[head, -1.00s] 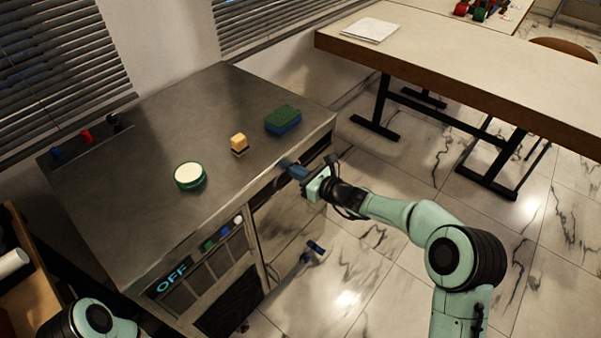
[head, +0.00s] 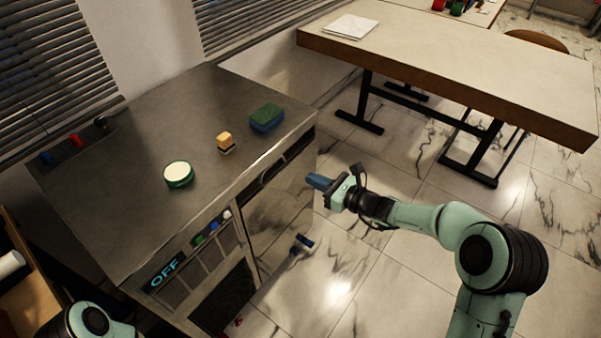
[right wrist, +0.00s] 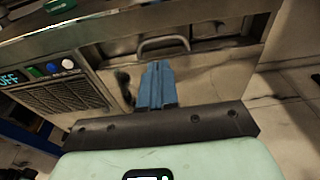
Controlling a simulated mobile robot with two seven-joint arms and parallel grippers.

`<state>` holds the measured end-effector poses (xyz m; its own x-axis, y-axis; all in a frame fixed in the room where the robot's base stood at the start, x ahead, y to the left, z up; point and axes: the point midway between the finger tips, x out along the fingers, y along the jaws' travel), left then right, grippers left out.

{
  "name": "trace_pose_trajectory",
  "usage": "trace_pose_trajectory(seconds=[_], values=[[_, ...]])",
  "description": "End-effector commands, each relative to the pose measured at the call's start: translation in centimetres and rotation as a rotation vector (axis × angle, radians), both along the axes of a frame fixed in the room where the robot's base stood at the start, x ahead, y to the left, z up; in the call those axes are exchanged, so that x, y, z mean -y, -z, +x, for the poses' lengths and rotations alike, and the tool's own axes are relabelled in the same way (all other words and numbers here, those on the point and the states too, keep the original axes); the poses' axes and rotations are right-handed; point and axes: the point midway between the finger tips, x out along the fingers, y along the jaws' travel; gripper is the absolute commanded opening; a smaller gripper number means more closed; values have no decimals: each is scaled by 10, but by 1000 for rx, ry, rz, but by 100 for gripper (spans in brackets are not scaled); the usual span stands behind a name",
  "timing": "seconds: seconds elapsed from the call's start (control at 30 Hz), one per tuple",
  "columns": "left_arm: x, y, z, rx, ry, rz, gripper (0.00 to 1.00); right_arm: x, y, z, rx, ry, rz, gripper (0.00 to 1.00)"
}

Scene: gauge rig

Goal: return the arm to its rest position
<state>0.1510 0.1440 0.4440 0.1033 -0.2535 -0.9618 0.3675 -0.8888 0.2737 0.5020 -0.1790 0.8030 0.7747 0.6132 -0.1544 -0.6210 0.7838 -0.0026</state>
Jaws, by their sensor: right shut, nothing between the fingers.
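My right arm reaches in from the lower right in the head view. Its gripper (head: 318,182) is shut and empty, its blue fingers pointing left towards the front of the metal cabinet (head: 110,225), apart from it over the floor. In the right wrist view the blue fingers (right wrist: 157,84) lie together, with a drawer-like front and its handle (right wrist: 163,46) behind them. Of my left arm only a rounded link shows at the lower left of the head view; its gripper is out of view.
On the cabinet top are a green round gauge with a pale face (head: 178,174), a small yellow block (head: 225,141) and a green-and-blue sponge (head: 266,118). The front shows a lit OFF panel (head: 164,272). A long table (head: 450,65) stands behind. Open floor lies right of the cabinet.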

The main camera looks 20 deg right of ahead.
Motion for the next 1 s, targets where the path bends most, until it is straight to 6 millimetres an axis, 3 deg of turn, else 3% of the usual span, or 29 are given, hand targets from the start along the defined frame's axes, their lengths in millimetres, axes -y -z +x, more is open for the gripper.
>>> trace_pose_trajectory(seconds=[0.37,0.47,0.57,0.67,0.8,0.9,1.0], values=[[2,-3,-3,-10,4,-4,43,9,-1,-12,-4,-2,-3,0],[2,-7,-4,-11,5,-6,43,4,11,-19,-35,-24,-38,0],[3,-20,-8,-20,8,-9,43,-9,43,-40,-111,-99,-137,0],[5,-37,-13,-34,14,-15,43,-25,91,-82,-215,-235,-305,0],[8,-64,-22,-62,24,-26,43,-38,157,-166,-324,-515,-589,0],[10,-85,-28,-86,33,-34,43,-38,191,-234,-334,-769,-803,0],[13,-106,-33,-111,42,-43,43,-33,209,-294,-258,-1039,-996,0]])
